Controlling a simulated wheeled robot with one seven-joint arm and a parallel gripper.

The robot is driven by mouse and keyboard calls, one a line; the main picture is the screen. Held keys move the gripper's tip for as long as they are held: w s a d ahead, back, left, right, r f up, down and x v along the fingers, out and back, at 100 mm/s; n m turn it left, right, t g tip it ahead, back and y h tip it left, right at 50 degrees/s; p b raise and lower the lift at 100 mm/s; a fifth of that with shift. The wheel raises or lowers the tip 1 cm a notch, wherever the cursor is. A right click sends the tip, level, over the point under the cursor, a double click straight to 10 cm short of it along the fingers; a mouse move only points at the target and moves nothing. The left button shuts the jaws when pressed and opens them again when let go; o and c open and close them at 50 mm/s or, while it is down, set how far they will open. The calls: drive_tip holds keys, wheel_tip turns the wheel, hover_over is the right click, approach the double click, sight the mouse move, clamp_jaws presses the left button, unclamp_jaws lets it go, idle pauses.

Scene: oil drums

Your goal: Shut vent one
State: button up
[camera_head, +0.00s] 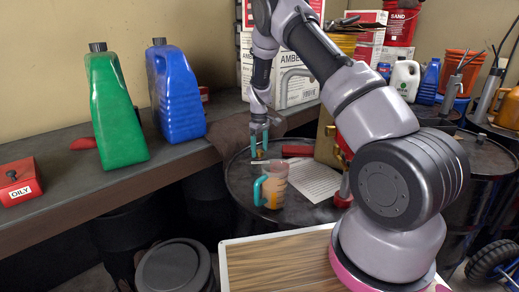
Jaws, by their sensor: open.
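My gripper (259,148), with teal fingers, points down over the top of a black drum (238,180) in the middle of the view. It is open, with its fingertips close above or at a small orange-yellow piece (259,155) on the drum's far left part. I cannot tell whether the fingers touch this piece. No label marking vent one is readable, so I cannot tell whether this piece is that vent. A second dark drum (485,155) stands at the right with a small fitting on its top.
A measuring jug (272,188) with amber liquid, a paper sheet (314,180) and a red-handled item (297,151) lie near the gripper on the drum. A shelf at left holds green (115,110) and blue (177,92) bottles and a red "OILY" box (18,182).

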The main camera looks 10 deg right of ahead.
clamp_jaws()
drive_tip(key=m, duration=0.4)
drive_tip(key=shift+m, duration=0.3)
drive_tip(key=m, duration=0.4)
drive_tip(key=shift+m, duration=0.3)
drive_tip(key=m, duration=0.4)
drive_tip(key=shift+m, duration=2.4)
